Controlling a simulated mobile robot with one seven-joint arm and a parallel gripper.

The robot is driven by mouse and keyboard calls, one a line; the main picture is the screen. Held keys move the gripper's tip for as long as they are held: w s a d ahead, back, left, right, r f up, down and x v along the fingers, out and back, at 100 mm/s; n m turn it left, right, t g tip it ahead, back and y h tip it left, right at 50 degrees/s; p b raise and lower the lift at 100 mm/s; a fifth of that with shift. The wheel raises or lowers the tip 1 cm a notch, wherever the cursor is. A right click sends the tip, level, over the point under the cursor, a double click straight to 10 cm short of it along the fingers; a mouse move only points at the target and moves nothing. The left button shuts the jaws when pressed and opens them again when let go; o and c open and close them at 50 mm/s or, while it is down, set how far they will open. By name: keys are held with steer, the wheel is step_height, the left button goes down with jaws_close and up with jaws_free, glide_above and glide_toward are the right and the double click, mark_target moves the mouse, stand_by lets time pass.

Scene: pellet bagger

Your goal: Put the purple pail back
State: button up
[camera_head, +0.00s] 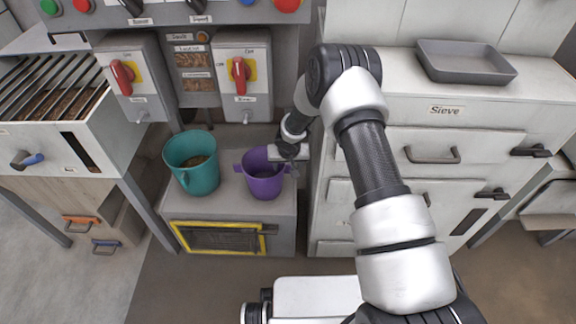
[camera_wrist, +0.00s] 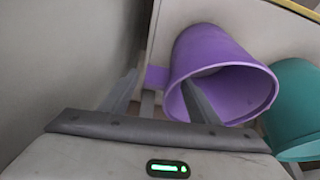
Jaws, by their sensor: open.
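The purple pail (camera_head: 262,181) stands upright on a grey stand (camera_head: 230,218) in the head view, to the right of the teal pail (camera_head: 194,172). My gripper (camera_head: 290,161) is at the pail's right side, by its rim. In the wrist view, my open gripper (camera_wrist: 160,79) has one finger outside the purple pail (camera_wrist: 212,62) and the other across its mouth. A purple side tab (camera_wrist: 157,77) shows between the fingers. Whether either finger touches the pail, I cannot tell. The teal pail (camera_wrist: 298,105) is partly cut off at the right and holds brown pellets in the head view.
A white cabinet (camera_head: 440,150) labelled Sieve stands close on the right, with a grey tray (camera_head: 465,62) on top. Panels with red switches (camera_head: 240,75) hang behind and above the pails. A slatted bin (camera_head: 50,95) is at the left.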

steer(key=p+v, duration=0.2)
steer(key=v, duration=1)
steer(key=shift+r, duration=0.1)
